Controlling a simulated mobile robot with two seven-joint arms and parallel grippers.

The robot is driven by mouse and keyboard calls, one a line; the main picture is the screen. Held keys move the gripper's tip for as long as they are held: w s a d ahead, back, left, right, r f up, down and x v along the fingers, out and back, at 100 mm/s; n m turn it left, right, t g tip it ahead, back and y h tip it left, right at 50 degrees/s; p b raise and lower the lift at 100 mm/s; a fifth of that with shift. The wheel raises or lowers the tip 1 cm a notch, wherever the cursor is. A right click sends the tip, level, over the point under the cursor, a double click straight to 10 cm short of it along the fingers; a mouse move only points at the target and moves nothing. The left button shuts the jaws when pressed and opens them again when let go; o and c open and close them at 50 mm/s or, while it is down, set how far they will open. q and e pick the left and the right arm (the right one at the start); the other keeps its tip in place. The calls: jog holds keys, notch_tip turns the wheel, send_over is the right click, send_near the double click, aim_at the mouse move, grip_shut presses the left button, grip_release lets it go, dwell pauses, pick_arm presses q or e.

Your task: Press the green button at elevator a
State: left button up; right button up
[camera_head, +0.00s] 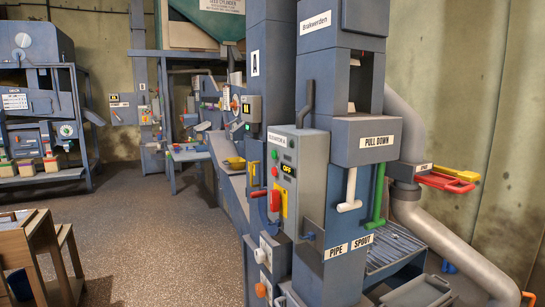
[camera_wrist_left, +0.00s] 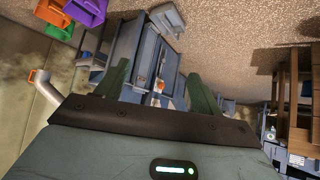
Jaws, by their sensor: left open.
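Elevator A is a tall blue-grey column with a white "A" label (camera_head: 255,63) at the middle of the head view. A grey control box (camera_head: 296,190) is fixed on its front. A small round green button (camera_head: 274,155) sits on the box's left side, above a red button (camera_head: 275,171). My right gripper is in neither view.
A white "PULL DOWN" handle (camera_head: 350,190) and a green lever (camera_head: 379,195) stick out right of the box. A wooden stand (camera_head: 35,250) is at lower left. The speckled floor (camera_head: 150,215) between is clear.

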pick_arm(q)
grip_shut()
jog(key=shift+d, duration=0.1)
dwell(0.4)
dwell(0.8)
